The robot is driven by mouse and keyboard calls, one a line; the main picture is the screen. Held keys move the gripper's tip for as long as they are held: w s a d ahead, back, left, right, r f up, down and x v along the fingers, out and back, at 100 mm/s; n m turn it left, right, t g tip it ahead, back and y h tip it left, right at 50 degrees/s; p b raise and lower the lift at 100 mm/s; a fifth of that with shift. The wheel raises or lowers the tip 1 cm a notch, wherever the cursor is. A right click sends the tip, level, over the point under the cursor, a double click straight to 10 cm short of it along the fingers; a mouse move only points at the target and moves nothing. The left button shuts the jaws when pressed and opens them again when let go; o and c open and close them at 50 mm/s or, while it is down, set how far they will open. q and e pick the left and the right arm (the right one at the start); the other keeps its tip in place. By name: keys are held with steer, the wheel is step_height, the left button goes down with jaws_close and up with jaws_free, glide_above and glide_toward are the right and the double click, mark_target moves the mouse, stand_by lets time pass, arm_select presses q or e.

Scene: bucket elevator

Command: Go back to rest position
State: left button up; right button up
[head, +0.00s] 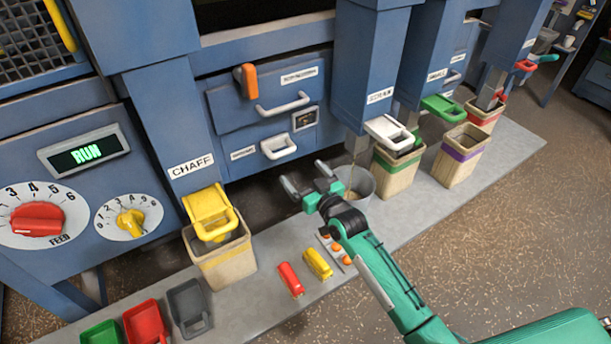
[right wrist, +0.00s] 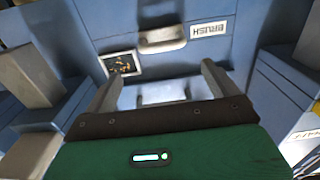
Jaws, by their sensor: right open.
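My right gripper (head: 305,186) is open and empty in the head view, held in front of the blue machine's lower drawers, above the grey ledge. Its two fingers (right wrist: 160,85) stand wide apart in the right wrist view, with nothing between them but the blue machine front and a pale handle. A grey bucket (head: 357,184) stands just behind and right of the gripper; the arm hides part of it. My left gripper does not show in the head view.
The blue machine (head: 160,110) fills the left and back. A bin (head: 222,262) stands under the yellow chaff chute (head: 212,212). More bins stand right; the brown floor in front is open.

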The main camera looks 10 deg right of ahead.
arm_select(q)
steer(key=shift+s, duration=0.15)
arm_select(e)
steer(key=shift+s, duration=0.1)
